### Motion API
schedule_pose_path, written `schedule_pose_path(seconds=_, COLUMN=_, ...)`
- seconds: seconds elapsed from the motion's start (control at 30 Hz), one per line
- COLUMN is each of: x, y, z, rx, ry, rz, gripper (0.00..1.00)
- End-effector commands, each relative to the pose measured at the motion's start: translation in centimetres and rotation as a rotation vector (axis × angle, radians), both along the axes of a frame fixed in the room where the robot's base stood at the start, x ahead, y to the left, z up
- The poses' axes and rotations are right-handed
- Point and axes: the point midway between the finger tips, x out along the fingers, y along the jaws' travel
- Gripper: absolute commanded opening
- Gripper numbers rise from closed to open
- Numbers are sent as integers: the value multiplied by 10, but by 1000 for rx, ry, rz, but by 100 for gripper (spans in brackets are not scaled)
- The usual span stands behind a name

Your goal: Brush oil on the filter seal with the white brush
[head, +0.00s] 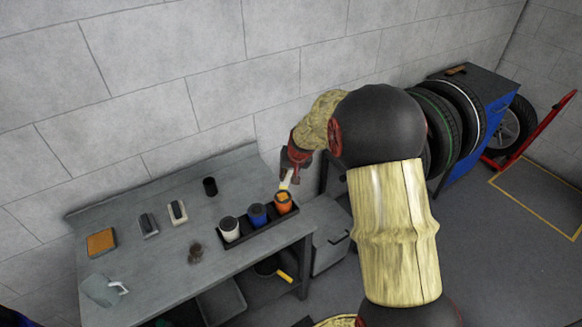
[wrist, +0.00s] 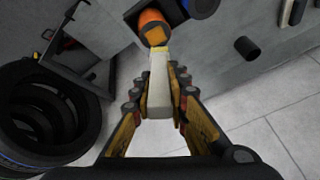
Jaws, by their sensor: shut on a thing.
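My gripper (wrist: 159,95) is shut on the white brush (wrist: 159,82), whose pale body lies between the fingers. In the head view the brush (head: 285,182) shows as a small pale strip below my gripper (head: 292,168). The brush points at the orange can (head: 284,206), at the right end of a dark tray. In the wrist view the brush's far end overlaps the orange can (wrist: 152,18) near a tan-orange patch. I cannot tell whether it touches, or whether the patch is bristles or part of the can. No filter seal can be clearly made out.
A white can (head: 229,231) and a blue can (head: 257,215) stand in the dark tray (head: 244,240) beside the orange one. The bench (head: 150,270) also holds a black cup (head: 210,187), an orange sponge-like block (head: 101,242) and a grey jug (head: 100,290). Tyres (head: 440,125) stand at right.

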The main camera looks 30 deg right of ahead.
Motion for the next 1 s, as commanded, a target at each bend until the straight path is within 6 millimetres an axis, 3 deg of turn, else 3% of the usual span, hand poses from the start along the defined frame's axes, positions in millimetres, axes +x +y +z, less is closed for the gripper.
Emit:
schedule_pose_path(seconds=0.3, x=4, y=-1, z=24, rx=1, ry=0, rz=1, gripper=0)
schedule_pose_path(seconds=1.0, x=4, y=-1, z=24, rx=0, ry=0, rz=2, gripper=0)
